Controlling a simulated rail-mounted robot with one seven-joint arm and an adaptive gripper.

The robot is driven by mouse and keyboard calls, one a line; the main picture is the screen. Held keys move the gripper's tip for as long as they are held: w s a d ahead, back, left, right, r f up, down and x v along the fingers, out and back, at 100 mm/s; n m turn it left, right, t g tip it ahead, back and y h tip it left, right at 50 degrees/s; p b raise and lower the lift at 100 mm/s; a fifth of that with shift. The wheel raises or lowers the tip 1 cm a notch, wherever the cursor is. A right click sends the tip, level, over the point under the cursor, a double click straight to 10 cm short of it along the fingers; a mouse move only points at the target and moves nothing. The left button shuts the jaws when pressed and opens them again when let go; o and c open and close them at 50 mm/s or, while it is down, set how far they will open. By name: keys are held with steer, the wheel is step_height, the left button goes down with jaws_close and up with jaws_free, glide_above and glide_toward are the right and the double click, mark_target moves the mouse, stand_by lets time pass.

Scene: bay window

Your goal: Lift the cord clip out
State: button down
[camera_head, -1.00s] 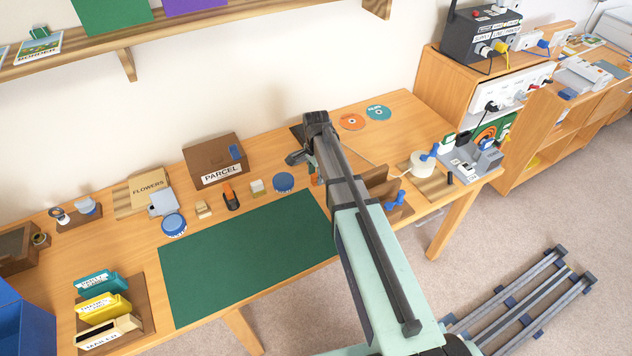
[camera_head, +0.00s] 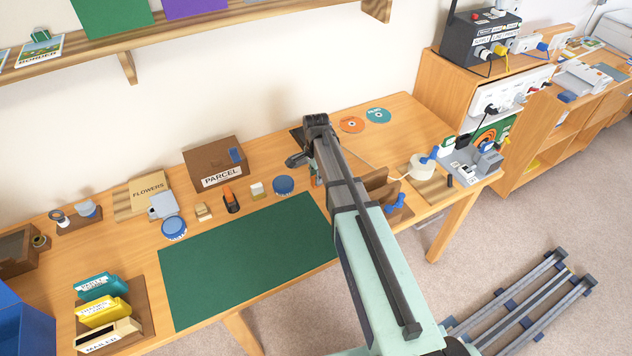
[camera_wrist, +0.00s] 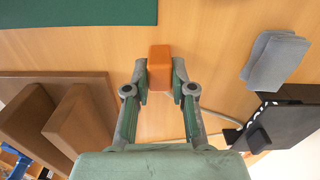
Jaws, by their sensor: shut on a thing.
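An orange block (camera_wrist: 160,66), which looks like the cord clip, sits between the fingertips of my gripper (camera_wrist: 160,78) in the wrist view. My gripper is shut on its sides. A thin pale cord (camera_wrist: 222,116) runs over the wooden desk just below it in that view and passes behind my gripper. I cannot tell whether the clip touches the desk or the cord. In the head view my arm hides most of this spot, and only a sliver of orange (camera_head: 314,178) shows at the arm's left edge.
A brown wooden rack (camera_wrist: 64,112) stands left of my gripper in the wrist view. The green mat (camera_head: 245,255) is bare. A parcel box (camera_head: 214,163) stands behind it.

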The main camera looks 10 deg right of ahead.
steer(key=shift+r+p, duration=0.4)
steer(key=shift+r, duration=0.35)
steer(key=shift+r+p, duration=0.95)
steer(key=shift+r, duration=0.65)
